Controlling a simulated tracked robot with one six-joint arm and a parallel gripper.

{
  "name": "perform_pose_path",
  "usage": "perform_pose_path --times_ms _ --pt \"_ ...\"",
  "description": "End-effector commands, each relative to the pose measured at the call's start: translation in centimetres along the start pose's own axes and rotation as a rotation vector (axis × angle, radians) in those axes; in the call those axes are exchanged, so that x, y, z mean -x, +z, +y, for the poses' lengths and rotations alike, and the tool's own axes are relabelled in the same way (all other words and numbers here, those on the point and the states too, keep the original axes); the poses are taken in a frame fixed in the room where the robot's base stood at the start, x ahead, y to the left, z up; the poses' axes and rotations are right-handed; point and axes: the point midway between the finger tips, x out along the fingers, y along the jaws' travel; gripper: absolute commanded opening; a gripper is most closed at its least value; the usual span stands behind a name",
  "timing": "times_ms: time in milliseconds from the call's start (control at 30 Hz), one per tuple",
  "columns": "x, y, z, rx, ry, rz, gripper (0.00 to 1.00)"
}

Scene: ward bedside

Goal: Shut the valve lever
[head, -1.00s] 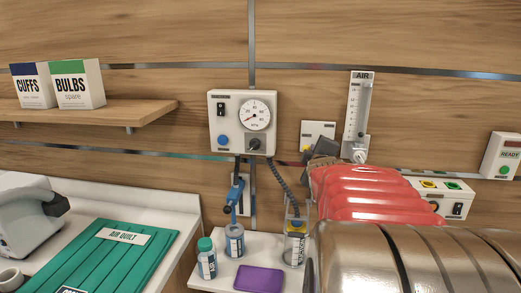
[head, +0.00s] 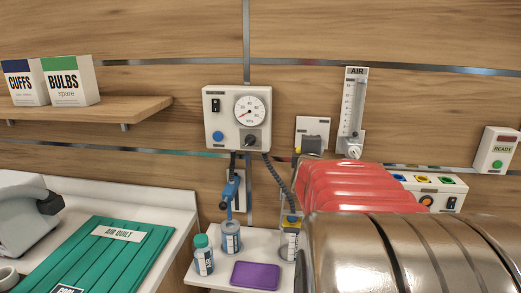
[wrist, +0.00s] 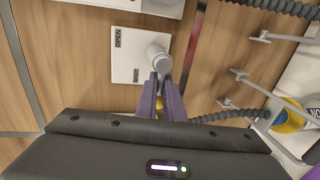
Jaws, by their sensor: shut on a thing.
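The valve is a white wall plate (wrist: 130,52) marked OPEN and SHUT, with a grey round hub (wrist: 157,54) at its edge in the wrist view. My gripper (wrist: 165,82) has its purple fingers closed around the lever just below the hub. A bit of yellow (wrist: 160,103), perhaps the lever's end, shows between the fingers. The fingers hide most of the lever, so its exact angle is unclear. In the head view the plate (head: 312,125) stands above the dark body of my gripper (head: 312,145), which hides its lower part.
A gauge box (head: 237,118) with a hose is left of the valve. An air flowmeter (head: 352,112) is close on its right. Below are a lidded jar (head: 290,238), bottles and a purple pad (head: 255,275) on a white shelf. My red and metal arm fills the lower right.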

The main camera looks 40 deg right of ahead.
Motion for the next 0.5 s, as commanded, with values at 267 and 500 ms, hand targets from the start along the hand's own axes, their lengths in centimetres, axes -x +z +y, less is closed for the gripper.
perform_pose_path --times_ms 267,500 --pt "-0.03 -0.20 -0.56 0.010 -0.011 0.003 0.00" --pt "-0.04 -0.16 -0.57 0.009 -0.012 0.002 0.12"
